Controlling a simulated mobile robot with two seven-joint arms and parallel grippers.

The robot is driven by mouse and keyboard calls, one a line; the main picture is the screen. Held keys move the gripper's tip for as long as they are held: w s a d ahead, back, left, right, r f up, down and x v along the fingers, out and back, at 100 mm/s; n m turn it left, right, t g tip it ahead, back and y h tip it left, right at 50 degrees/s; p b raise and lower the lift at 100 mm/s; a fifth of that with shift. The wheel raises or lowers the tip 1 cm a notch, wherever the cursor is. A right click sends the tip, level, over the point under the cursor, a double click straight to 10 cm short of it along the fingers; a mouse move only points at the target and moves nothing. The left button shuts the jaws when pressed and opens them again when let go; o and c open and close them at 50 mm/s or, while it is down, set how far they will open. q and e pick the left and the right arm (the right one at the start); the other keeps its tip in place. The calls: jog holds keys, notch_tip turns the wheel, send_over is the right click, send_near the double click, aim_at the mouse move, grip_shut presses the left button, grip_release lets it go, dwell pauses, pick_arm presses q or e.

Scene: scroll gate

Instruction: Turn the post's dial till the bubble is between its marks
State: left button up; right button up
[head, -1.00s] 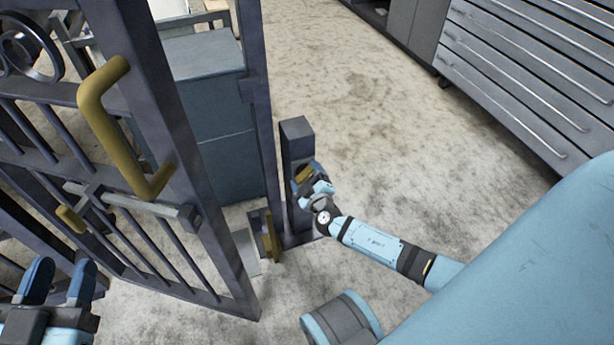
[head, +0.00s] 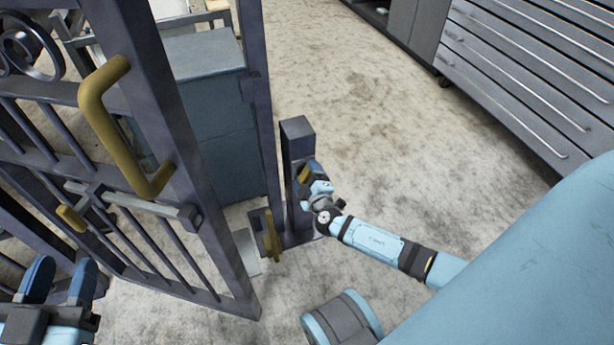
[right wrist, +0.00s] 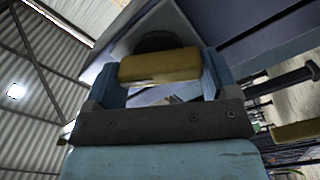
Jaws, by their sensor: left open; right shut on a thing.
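The post (head: 297,150) stands right of the open gate in the head view. My right gripper (head: 306,176) is at the post's side, shut on the brass-coloured dial grip (right wrist: 158,67). In the right wrist view the grip lies between both fingers of my right gripper (right wrist: 160,75), in front of a dark round part on the post. The bubble and its marks do not show in either view. My left gripper (head: 60,280) is open and empty at the lower left, in front of the gate.
The barred gate (head: 190,150) with a brass handle (head: 97,105) and a latch bar (head: 150,207) fills the left. A brass piece (head: 271,236) stands low beside the post. A blue-grey cabinet (head: 215,130) is behind the gate. Drawers (head: 530,75) stand at the upper right. The floor between is clear.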

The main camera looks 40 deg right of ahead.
jog(key=o, duration=0.8)
pick_arm(q)
jog(key=shift+s+d+f+n+g+p, duration=0.2)
jog(key=shift+s+n+g+p, duration=0.2)
jog(key=shift+p, duration=0.35)
jog(key=shift+s+d+f+n+g+p, duration=0.15)
jog(key=shift+s+n+g+p, duration=0.1)
jog(key=shift+n+p, duration=0.35)
pick_arm(e)
jog(key=shift+v, duration=6.95)
pick_arm(q)
jog(key=shift+w+r+y, duration=0.1)
jog(key=shift+r+y, duration=0.05)
jog(key=shift+y, duration=0.15)
pick_arm(e)
jog(key=shift+d, duration=0.1)
